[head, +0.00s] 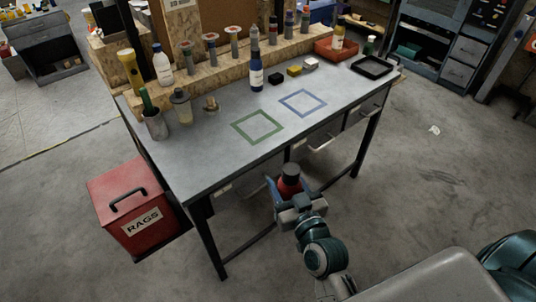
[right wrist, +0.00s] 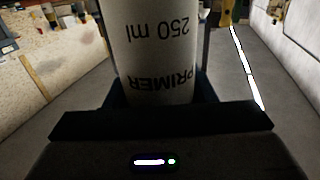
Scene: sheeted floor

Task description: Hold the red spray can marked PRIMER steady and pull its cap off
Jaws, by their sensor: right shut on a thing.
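The red spray can (head: 289,187) is in the jaws of my right gripper (head: 290,196), in front of the workbench's front edge and apart from it. A dark cap (head: 290,172) sits on its top end. In the right wrist view the can's pale label (right wrist: 158,50) reads PRIMER and 250 ml, upside down, with the jaws on either side of it. The cap is outside that view. My left gripper is in neither view.
The workbench (head: 216,167) has green (head: 257,126) and blue (head: 302,103) square outlines on bare top. A dark blue bottle (head: 256,77) and several small items stand behind them. A red RAGS bin (head: 113,193) stands at left. Floor at right is mostly clear.

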